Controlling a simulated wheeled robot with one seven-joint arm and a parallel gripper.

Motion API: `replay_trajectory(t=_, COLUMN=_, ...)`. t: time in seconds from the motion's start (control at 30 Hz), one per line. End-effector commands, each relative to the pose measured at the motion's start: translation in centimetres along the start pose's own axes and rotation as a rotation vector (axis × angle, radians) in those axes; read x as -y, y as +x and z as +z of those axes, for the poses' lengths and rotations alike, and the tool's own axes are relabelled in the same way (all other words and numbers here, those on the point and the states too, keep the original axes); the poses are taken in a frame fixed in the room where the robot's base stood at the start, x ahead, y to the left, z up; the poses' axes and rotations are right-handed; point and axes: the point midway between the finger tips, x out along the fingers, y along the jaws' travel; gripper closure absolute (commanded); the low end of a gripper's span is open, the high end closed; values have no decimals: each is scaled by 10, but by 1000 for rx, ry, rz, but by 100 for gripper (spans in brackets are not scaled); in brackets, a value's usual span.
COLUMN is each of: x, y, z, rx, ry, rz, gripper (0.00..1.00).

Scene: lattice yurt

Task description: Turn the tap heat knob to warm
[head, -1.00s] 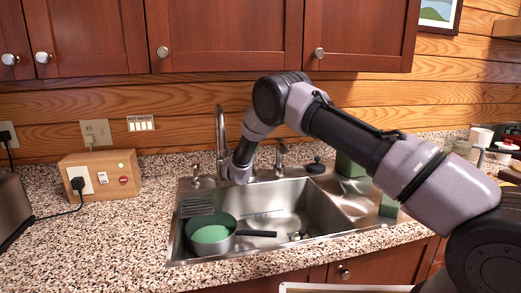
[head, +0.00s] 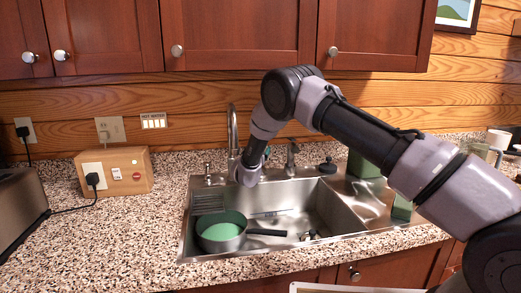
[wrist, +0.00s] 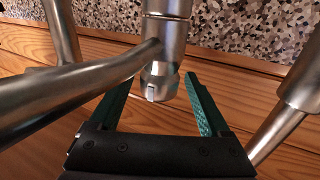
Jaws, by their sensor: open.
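The metal tap (head: 232,130) stands behind the sink, with a tall spout and shorter fittings beside it. In the wrist view, a round metal tap fitting (wrist: 160,70) with a small pale mark at its end lies between the two green fingers of my gripper (wrist: 160,82). A metal bar crosses beside it to the lower left. The fingers are open, with a gap to the fitting on both sides. I cannot tell for certain which fitting is the heat knob. In the head view my wrist hides the fingers and part of the tap.
The steel sink (head: 320,215) holds a pan (head: 220,233) with a green inside. A wooden socket box (head: 130,172) and toaster (head: 20,210) stand left. Cabinets hang above.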

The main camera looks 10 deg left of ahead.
Motion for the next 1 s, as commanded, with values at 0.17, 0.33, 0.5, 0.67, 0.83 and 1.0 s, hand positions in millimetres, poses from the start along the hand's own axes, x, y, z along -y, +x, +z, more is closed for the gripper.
replay_trajectory(t=0.17, x=1, y=-39, z=0, rx=1, ry=-2, rz=-3, gripper=19)
replay_trajectory(t=0.33, x=1, y=-66, z=0, rx=0, ry=0, rz=-1, gripper=19)
replay_trajectory(t=0.5, x=0, y=-80, z=0, rx=0, ry=0, rz=-1, gripper=19)
replay_trajectory(t=0.67, x=0, y=-81, z=0, rx=0, ry=1, rz=1, gripper=19)
replay_trajectory(t=0.83, x=0, y=-81, z=0, rx=0, ry=1, rz=0, gripper=19)
replay_trajectory(t=1.0, x=0, y=-81, z=0, rx=0, ry=1, rz=0, gripper=19)
